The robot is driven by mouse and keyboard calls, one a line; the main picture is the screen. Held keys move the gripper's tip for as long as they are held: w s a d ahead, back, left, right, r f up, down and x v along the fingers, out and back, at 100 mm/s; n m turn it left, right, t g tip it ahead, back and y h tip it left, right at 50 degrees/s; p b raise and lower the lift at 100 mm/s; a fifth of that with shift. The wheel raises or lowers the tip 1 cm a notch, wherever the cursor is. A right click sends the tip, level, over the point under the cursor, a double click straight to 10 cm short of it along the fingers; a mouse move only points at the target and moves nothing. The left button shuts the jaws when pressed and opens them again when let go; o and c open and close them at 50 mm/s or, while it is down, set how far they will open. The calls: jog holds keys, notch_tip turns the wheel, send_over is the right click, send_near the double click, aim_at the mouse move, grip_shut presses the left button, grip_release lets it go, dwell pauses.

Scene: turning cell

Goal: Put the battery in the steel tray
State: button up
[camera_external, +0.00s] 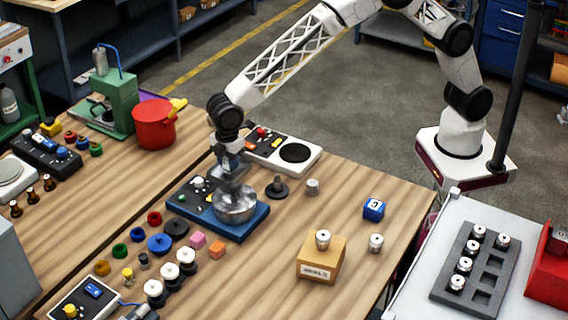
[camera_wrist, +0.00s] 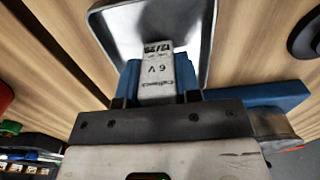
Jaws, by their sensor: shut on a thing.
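The battery (camera_wrist: 157,75) is a pale block with "6 V" and "12/25" printed on it. It is held between the blue fingertips of my gripper (camera_wrist: 157,92), which is shut on it. The steel tray (camera_wrist: 102,28) shows behind the battery in the wrist view, with a shiny raised rim and rounded corners. The battery overlaps the tray there; I cannot tell whether it touches the floor. In the external view my gripper (camera_external: 232,168) points down over shiny metal (camera_external: 237,208) by the blue-based panel; the battery cannot be made out there.
The blue-based panel (camera_external: 190,205) lies under my gripper. A panel with a black disc (camera_external: 294,152) stands behind. Coloured rings, cubes and several white-topped knobs (camera_external: 187,255) lie in front. A wooden block (camera_external: 320,258) and blue cube (camera_external: 374,209) stand right.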

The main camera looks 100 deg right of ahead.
jog(key=shift+f, duration=0.1)
jog(key=o, duration=1)
jog(key=shift+o, duration=0.2)
notch_tip(320, 180, up, 12)
jog(key=shift+f, duration=0.2)
jog(key=shift+r, duration=0.35)
dwell(0.5)
